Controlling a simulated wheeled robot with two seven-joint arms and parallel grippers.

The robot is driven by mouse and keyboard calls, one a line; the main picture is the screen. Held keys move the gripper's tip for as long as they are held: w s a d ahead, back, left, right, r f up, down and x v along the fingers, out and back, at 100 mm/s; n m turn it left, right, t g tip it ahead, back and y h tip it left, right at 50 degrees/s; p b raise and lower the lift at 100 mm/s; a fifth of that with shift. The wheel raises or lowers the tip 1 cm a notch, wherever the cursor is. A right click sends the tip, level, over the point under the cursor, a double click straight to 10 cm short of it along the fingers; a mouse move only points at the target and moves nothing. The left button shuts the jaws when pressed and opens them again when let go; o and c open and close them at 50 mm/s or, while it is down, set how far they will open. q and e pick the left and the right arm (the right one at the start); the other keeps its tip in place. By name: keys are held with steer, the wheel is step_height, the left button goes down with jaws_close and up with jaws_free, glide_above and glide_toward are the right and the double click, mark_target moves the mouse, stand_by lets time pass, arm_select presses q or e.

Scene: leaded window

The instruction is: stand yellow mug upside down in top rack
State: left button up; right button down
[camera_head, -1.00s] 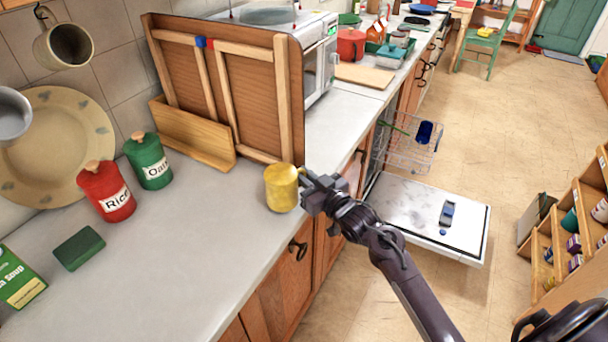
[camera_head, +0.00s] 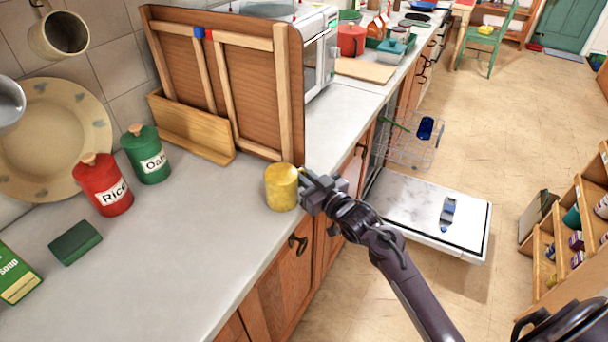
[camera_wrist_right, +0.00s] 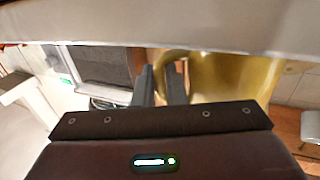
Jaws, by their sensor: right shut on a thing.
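The yellow mug (camera_head: 281,188) is at the front edge of the grey counter, beside the wooden board. My right gripper (camera_head: 303,180) reaches it from the right and is shut on it. In the right wrist view the gripper fingers (camera_wrist_right: 166,82) close on the handle of the yellow mug (camera_wrist_right: 232,75). Whether the mug touches the counter I cannot tell. The top rack (camera_head: 408,150) is a wire rack pulled out of the dishwasher, with a blue cup (camera_head: 426,129) and a green item in it. My left gripper is not in view.
The open dishwasher door (camera_head: 400,215) lies flat below the rack, with a blue-and-grey item (camera_head: 448,213) on it. A wooden board (camera_head: 225,85) stands behind the mug. Red (camera_head: 104,186) and green (camera_head: 147,156) canisters and a green block (camera_head: 75,243) stand on the counter's left.

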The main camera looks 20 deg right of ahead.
steer(key=c, duration=1.4)
jaws_free()
steer(key=shift+f, duration=0.15)
steer(key=shift+s, duration=0.15)
